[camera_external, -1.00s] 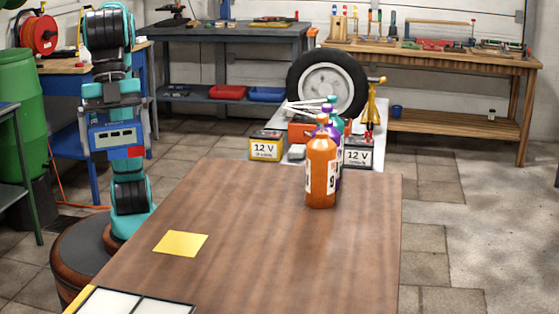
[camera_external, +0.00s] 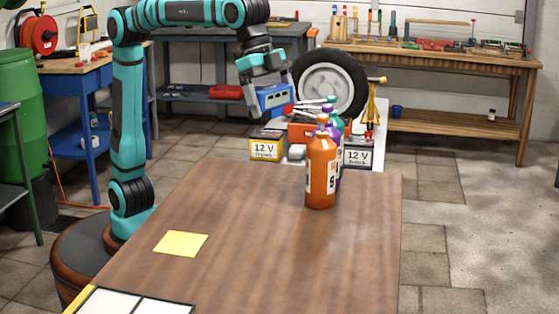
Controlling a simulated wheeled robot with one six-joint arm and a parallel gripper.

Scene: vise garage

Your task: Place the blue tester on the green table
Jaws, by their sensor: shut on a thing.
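The blue tester (camera_external: 272,99) is a small blue box with a red part at its right side. My gripper (camera_external: 264,82) points down and is shut on it. It holds the tester in the air, in the picture just above the yellow 12 V battery (camera_external: 266,147) and left of the wheel. A table with a green frame (camera_external: 9,152) stands at the left edge, cut off by the picture; its top shows only in part.
The brown table (camera_external: 240,235) in front carries a yellow square (camera_external: 181,243), a white panel (camera_external: 135,302) and bottles, the nearest orange (camera_external: 320,170). Behind stand a white table with a wheel (camera_external: 328,85), a grey bench (camera_external: 222,38) and a wooden bench (camera_external: 440,62). A green barrel (camera_external: 28,95) stands left.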

